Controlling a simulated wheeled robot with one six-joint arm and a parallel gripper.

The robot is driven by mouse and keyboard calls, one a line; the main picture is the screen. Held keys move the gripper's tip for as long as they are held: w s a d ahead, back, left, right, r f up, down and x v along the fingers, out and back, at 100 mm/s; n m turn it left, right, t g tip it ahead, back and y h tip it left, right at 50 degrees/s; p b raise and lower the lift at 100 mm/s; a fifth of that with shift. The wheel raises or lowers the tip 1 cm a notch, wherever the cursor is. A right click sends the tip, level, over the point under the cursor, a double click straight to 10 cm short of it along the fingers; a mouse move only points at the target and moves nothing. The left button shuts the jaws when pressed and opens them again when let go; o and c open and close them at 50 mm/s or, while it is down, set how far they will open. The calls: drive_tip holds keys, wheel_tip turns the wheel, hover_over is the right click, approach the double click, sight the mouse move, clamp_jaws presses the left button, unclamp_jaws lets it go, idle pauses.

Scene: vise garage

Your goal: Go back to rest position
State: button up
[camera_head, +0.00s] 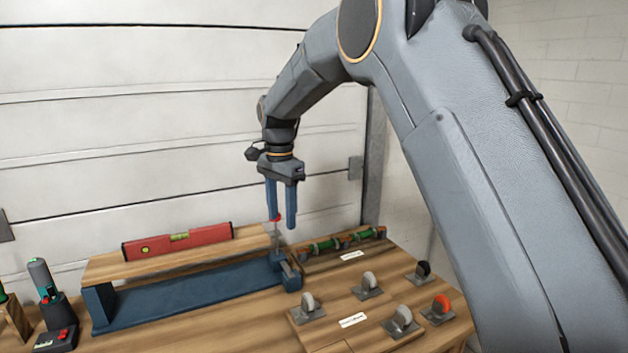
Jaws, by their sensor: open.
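My gripper (281,219) points down over the right end of the wooden plank and the blue vise-like frame (195,295). Its two blue fingers are apart. A small red-topped piece (276,218) with a thin upright stem is at the fingertips. I cannot tell whether the fingers touch it. The wooden plank (185,262) lies across the blue frame, and a red spirit level (180,241) rests on the plank.
The workbench (240,325) holds several lever-like pieces on the right, including an orange one (441,304). A rack with green parts (335,242) sits behind them. A black-based tool stand (55,312) is at left. A white panelled wall is close behind.

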drive_tip(key=s+d+f+n, duration=0.3)
drive_tip(key=s+d, duration=0.3)
drive_tip(key=d, duration=0.5)
drive_tip(key=s+d+f+n, duration=0.3)
drive_tip(key=s+d, duration=0.5)
drive_tip(key=s, duration=0.3)
drive_tip(key=s+d+f+n+t, duration=0.1)
drive_tip(key=s+d+f, duration=0.3)
drive_tip(key=s+d, duration=0.4)
drive_tip(key=s+n, duration=0.1)
drive_tip(key=s, duration=0.3)
drive_tip(key=shift+d+f+n, duration=0.35)
drive_tip(key=shift+n, duration=0.05)
